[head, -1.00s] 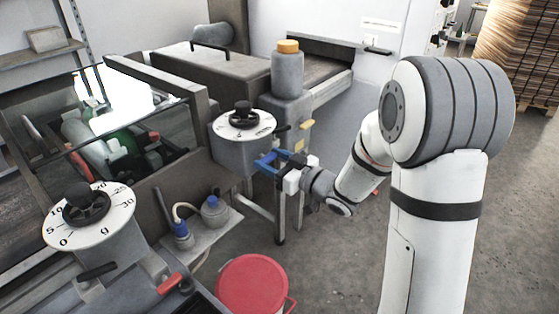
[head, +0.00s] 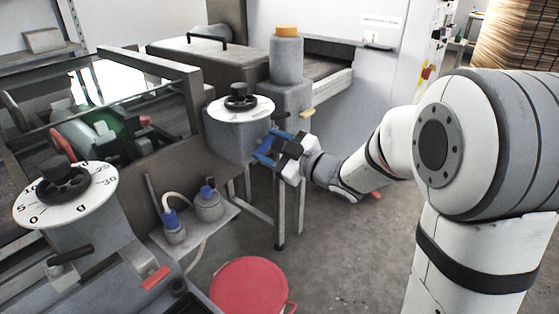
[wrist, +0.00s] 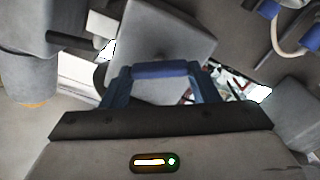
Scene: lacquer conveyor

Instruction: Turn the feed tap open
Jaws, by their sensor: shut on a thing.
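My gripper (head: 268,150) is at the right side of the grey dial box (head: 232,136), below its rim. In the wrist view my gripper's (wrist: 160,71) dark blue fingers stand on both sides of a lighter blue bar (wrist: 160,70). It is shut on this bar, which looks like the feed tap's handle. The grey box fills the view just behind the bar. The rest of the tap is hidden, so I cannot tell how far it is turned. A white dial (head: 262,106) with a black knob (head: 240,97) tops the box.
A grey bottle with an orange cap (head: 286,58) stands behind the dial box. A second dial (head: 95,196) is at the near left. A red-lidded bin (head: 250,288) stands on the floor below. Blue-capped containers (head: 208,203) sit on a low shelf. Floor to the right is open.

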